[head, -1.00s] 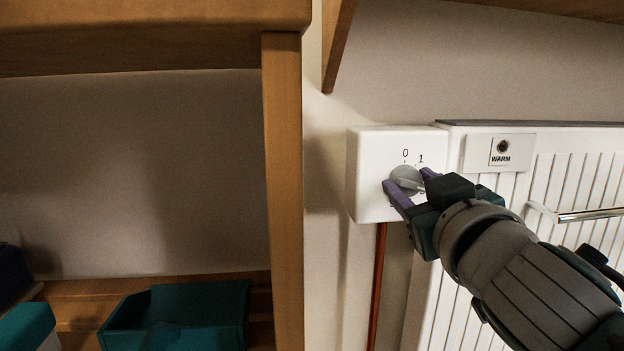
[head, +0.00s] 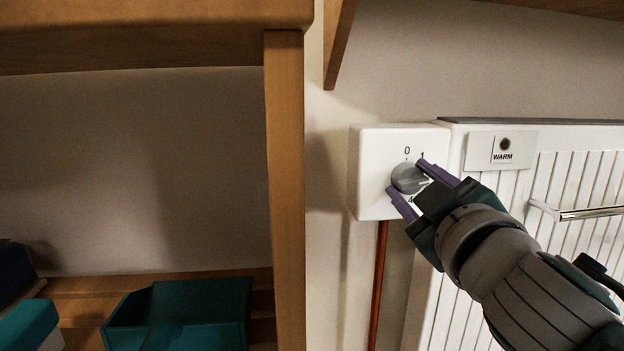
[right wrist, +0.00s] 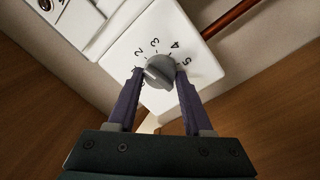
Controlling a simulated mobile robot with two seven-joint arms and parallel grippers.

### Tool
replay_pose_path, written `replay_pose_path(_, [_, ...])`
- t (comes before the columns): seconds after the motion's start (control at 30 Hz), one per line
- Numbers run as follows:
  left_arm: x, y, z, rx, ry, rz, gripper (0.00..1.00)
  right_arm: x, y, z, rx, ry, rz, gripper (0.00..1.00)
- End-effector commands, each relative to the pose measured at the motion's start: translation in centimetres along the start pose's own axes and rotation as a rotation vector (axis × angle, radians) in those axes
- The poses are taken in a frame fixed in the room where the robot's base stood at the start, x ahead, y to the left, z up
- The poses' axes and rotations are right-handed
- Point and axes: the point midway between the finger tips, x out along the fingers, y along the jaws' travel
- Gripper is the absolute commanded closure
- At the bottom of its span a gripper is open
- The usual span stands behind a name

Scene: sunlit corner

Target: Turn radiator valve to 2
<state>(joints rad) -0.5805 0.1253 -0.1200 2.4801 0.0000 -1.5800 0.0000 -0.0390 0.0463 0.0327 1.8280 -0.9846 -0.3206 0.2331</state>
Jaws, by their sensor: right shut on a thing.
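The radiator valve is a round grey knob (head: 408,178) on a white box (head: 377,150) on the wall. In the head view, 0 and 1 show above the knob and a 4 below it. My right gripper (head: 408,184) comes from the lower right, its purple fingers shut on the knob from both sides. In the right wrist view the knob (right wrist: 160,71) sits between the fingertips (right wrist: 159,73), with 2, 3, 4 and 5 printed around it. I cannot tell surely which number the knob points to. My left gripper is not in view.
A copper pipe (head: 377,285) runs below the box. A wooden shelf post (head: 285,190) and teal bin (head: 185,315) are at left.

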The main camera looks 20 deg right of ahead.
Motion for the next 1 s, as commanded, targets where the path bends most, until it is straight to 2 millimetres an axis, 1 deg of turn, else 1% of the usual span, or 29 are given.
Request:
replay_pose_path(0.23, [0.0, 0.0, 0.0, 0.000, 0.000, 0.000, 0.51, 0.0, 0.0, 0.0, 0.000, 0.000, 0.001, 1.00])
replay_pose_path(0.27, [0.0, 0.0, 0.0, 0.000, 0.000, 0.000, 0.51, 0.0, 0.0, 0.0, 0.000, 0.000, 0.001, 0.48])
replay_pose_path(0.5, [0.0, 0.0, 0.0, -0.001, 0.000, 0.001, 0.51, 0.0, 0.0, 0.0, 0.001, 0.000, 0.001, 0.21])
replay_pose_path(0.53, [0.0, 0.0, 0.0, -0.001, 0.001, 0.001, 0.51, 0.0, 0.0, 0.0, 0.001, 0.000, 0.001, 0.20])
replay_pose_path(0.77, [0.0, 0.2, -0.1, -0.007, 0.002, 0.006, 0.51, -0.1, 0.0, 0.0, 0.001, 0.000, 0.000, 0.20])
replay_pose_path(0.83, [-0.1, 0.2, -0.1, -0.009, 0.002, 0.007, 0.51, -0.4, 0.0, 0.0, 0.002, 0.000, -0.001, 0.20])
replay_pose_path(0.93, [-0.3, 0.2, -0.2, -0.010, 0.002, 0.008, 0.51, -1.5, -0.1, 0.0, 0.003, 0.000, -0.002, 0.20])
replay_pose_path(1.0, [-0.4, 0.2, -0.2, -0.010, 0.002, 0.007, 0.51, -2.7, 0.0, 0.0, 0.004, -0.003, -0.001, 0.20])
